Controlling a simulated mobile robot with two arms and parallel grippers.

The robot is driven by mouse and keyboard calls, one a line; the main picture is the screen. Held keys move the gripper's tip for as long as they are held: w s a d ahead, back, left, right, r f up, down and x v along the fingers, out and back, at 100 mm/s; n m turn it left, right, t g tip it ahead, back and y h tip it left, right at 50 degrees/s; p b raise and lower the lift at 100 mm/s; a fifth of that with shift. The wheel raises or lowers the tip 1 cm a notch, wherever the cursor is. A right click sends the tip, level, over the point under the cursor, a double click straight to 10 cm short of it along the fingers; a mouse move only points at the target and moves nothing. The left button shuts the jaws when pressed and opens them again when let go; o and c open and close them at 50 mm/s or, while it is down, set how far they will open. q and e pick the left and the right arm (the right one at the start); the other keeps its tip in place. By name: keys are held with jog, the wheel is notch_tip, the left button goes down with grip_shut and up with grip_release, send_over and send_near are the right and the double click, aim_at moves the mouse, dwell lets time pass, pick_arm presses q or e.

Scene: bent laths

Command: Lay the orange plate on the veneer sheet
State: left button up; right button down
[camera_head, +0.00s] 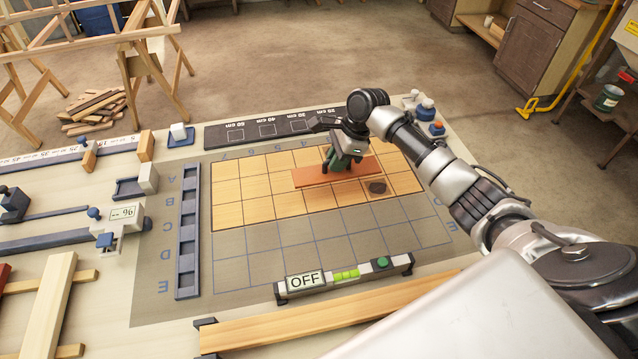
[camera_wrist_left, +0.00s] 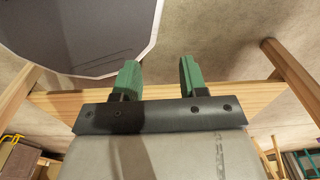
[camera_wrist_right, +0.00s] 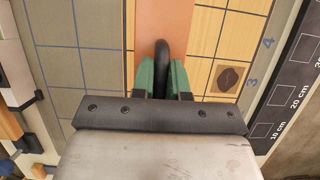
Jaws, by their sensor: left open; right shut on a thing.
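The orange plate (camera_head: 310,178) is a flat strip over the pale, grid-lined veneer sheet (camera_head: 235,205). I cannot tell whether it touches the sheet or hangs just above it. My right gripper (camera_head: 340,162) is over the plate's middle. In the right wrist view its green fingers (camera_wrist_right: 162,78) are shut on a black curved handle (camera_wrist_right: 162,62), with the orange plate (camera_wrist_right: 165,22) behind it. A dark knot-like spot (camera_head: 377,188) on the sheet is beside the plate and clear of it. My left gripper (camera_wrist_left: 158,78) is open and empty in its wrist view.
A level-like bar reading OFF (camera_head: 345,278) lies at the grid mat's near edge. A blue slotted rack (camera_head: 188,240) is left of the sheet. A dark strip with centimetre marks (camera_head: 225,133) runs behind it. Small blue-topped pieces (camera_head: 427,108) stand at the far right corner.

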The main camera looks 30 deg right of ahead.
aim_at(320, 178)
jog(key=a+f, duration=0.1)
jog(key=a, duration=0.2)
jog(key=a+f, duration=0.1)
jog(key=shift+s+a+f+p, duration=0.2)
jog(key=shift+a+f+p, duration=0.05)
jog(key=shift+f+p, duration=0.1)
jog(key=shift+a+f, duration=0.15)
jog(key=shift+f, duration=0.45)
notch_tip(320, 178, down, 2)
jog(key=shift+s+f, duration=0.1)
jog(key=shift+f, duration=0.1)
pick_arm(q)
jog(key=shift+w+r, duration=0.7)
jog(key=shift+r, duration=0.1)
pick_arm(e)
jog(key=shift+f, duration=0.4)
jog(key=c, duration=1.1)
grip_release()
jog(key=shift+f, duration=0.1)
pick_arm(q)
jog(key=shift+s, duration=0.1)
